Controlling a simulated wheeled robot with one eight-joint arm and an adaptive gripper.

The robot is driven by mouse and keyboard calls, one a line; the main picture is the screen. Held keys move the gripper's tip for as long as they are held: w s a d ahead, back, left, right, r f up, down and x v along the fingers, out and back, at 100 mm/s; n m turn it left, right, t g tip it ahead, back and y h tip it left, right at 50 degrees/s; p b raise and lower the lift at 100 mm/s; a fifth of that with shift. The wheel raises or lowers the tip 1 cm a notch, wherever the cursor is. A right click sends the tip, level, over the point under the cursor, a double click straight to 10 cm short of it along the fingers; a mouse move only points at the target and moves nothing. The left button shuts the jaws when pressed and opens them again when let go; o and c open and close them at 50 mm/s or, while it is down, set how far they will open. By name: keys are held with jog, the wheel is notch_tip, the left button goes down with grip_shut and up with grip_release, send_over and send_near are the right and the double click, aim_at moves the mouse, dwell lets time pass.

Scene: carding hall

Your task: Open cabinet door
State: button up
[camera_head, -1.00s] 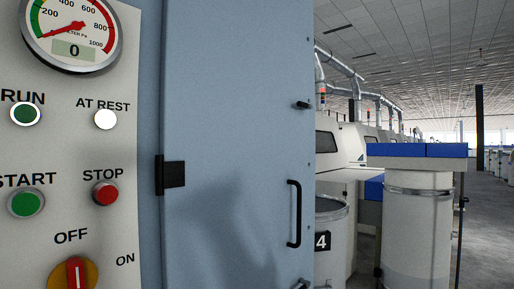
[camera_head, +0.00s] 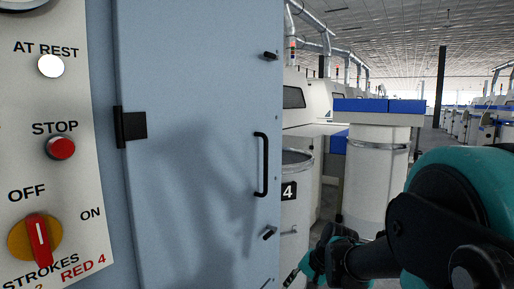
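The cabinet door (camera_head: 200,130) is a tall blue-grey panel filling the left middle of the head view. It looks shut. A black vertical bar handle (camera_head: 265,165) sits near its right edge. A black hinge (camera_head: 130,126) is on its left edge. Small black latches show above the handle (camera_head: 270,56) and below it (camera_head: 270,233). My arm, teal and black, comes in from the lower right. My gripper (camera_head: 293,277) is at the bottom edge, below and right of the handle and apart from it in the picture. It is small and partly cut off, so its opening is unclear.
A control panel (camera_head: 75,190) with a red STOP button (camera_head: 61,148) and a red rotary switch (camera_head: 38,240) is left of the door. Right of the cabinet stand a can marked 4 (camera_head: 297,160) and a pale cylinder (camera_head: 375,185) under a blue-topped table (camera_head: 378,106).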

jog(key=w+a+r+m+y, duration=0.1)
jog(key=w+r+m+y, duration=0.3)
jog(key=w+r+m, duration=0.35)
jog(key=m+t+y, duration=0.4)
jog(key=m+y, duration=0.4)
jog(key=m, duration=0.1)
send_near(266, 160)
jog(key=shift+n, duration=0.25)
jog(key=x, duration=1)
jog(key=shift+w+f, duration=0.2)
jog(key=shift+w, duration=0.25)
grip_shut()
